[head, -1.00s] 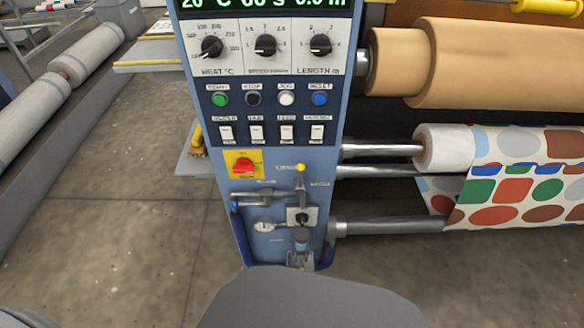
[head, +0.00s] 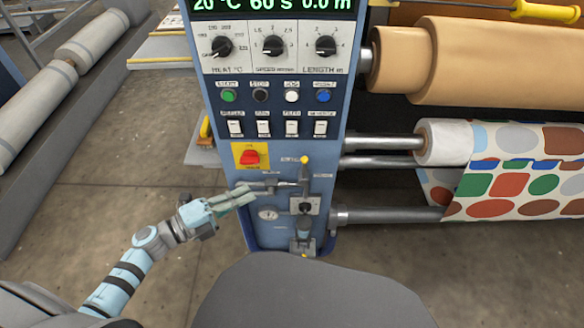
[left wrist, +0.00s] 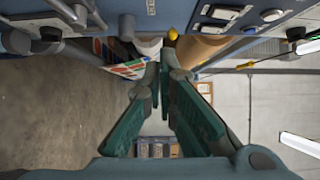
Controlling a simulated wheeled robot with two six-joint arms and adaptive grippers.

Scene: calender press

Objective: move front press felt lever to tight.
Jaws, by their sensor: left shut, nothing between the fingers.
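The blue control panel (head: 285,145) carries a lever with a yellow knob (head: 305,159) on its lower part; this lever points up from a dark pivot (head: 305,206). The small labels around it are too blurred to read. A grey horizontal fitting (head: 284,184) lies left of the lever. My left gripper (head: 250,194) is shut and empty, in front of the panel's left side, left of and below the yellow knob, hiding the fitting's left end. In the left wrist view, the yellow knob (left wrist: 172,34) shows beyond the closed fingertips (left wrist: 160,70), apart from them. My right gripper is out of view.
A small gauge (head: 268,214) is below left. Right of the panel, metal shafts and a patterned fabric roll (head: 520,175) stick out.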

